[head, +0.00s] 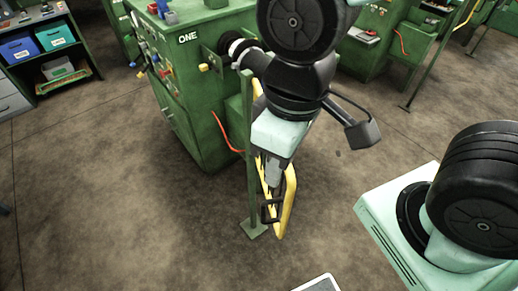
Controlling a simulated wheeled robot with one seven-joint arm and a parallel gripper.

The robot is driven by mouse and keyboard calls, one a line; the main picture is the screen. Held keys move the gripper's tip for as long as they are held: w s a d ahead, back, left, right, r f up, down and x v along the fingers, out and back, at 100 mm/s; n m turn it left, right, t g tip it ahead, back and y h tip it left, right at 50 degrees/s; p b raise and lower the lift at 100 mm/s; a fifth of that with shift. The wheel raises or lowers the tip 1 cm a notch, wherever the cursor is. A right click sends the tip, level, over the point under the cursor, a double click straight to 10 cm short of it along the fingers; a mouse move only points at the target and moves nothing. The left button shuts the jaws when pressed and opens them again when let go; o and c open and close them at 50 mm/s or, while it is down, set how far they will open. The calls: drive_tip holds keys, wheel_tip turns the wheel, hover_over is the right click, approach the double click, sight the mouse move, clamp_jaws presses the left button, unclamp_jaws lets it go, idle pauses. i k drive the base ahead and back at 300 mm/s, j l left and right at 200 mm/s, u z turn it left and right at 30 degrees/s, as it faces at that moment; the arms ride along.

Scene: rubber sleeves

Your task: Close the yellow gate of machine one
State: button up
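Machine one (188,105) is the green machine with the label ONE, left of centre at the back in the head view. Its yellow gate (288,202) is a yellow tube frame beside a thin green post (250,165) in front of the machine. The gate stands out from the machine's front toward me. My gripper (269,213) points down at the near, lower end of the gate, overlapping its frame in the picture. I cannot tell whether the fingers touch the tube or how far apart they are. My arm hides the upper part of the gate and part of the machine.
A red cable (225,135) hangs at the machine's side. A shelf with blue (18,47) and green bins (55,35) stands at the far left. More green machines stand at the back right. The brown floor (110,200) at left front is clear.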

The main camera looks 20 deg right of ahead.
sight(280, 230)
drive_tip(key=i, duration=0.3)
drive_tip(key=k+l+u, duration=0.15)
drive_tip(key=l+u, duration=0.2)
drive_tip(key=k+l+u, duration=0.15)
drive_tip(key=l+u, duration=0.25)
drive_tip(key=k+l+u, duration=0.15)
drive_tip(key=u, duration=0.2)
drive_tip(key=k, duration=0.05)
